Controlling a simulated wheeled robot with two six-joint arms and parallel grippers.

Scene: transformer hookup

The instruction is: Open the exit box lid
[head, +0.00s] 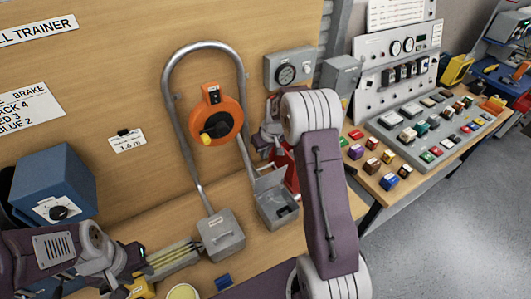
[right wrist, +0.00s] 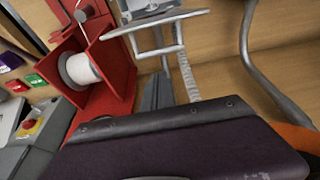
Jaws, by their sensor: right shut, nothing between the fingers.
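Two grey metal boxes stand on the bench at the ends of a bent grey conduit (head: 205,47). The left box (head: 221,240) is closed, with a small unreadable label on top. The right box (head: 279,212) is open at the top; its lid (head: 270,180) is raised at the back. I cannot read which is named the exit box. My right gripper (head: 268,138) is shut and empty, above and behind the open box, partly hidden by my arm. My left gripper (head: 133,277) is low at the left, beside yellow rods; its jaws are unclear.
An orange wheel (head: 216,118) sits within the conduit loop. A red stand with a white spool (right wrist: 78,70) shows in the right wrist view. A blue box (head: 55,185) is at the left. A control panel (head: 405,130) and several coloured blocks are at the right.

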